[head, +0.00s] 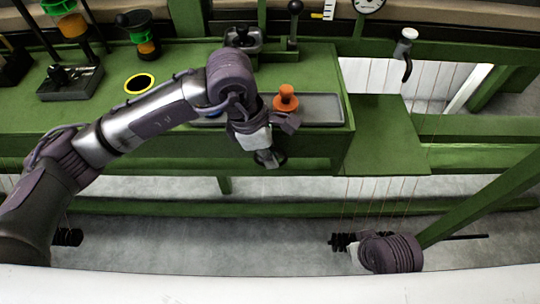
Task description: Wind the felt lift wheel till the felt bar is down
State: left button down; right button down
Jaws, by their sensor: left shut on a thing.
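My left gripper (268,150) reaches over the front edge of the green bench and points down at its front face. It is shut on a small dark round part with a pale grip, which looks like the felt lift wheel (279,158). The gripper and wrist hide most of this wheel. I cannot make out the felt bar for certain. At the bottom right, my right wrist shows beside a dark ribbed part on a thin black rod. The right fingers cannot be made out.
A grey tray (325,110) on the green bench (190,60) holds an orange knob (286,98). A hooked crank (405,45) and dial (368,4) are at right.

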pick_arm(q)
jog(key=c, duration=1.6)
grip_release()
jog(key=shift+o, duration=0.2)
jog(key=shift+r, duration=0.1)
jog(key=v, duration=1.2)
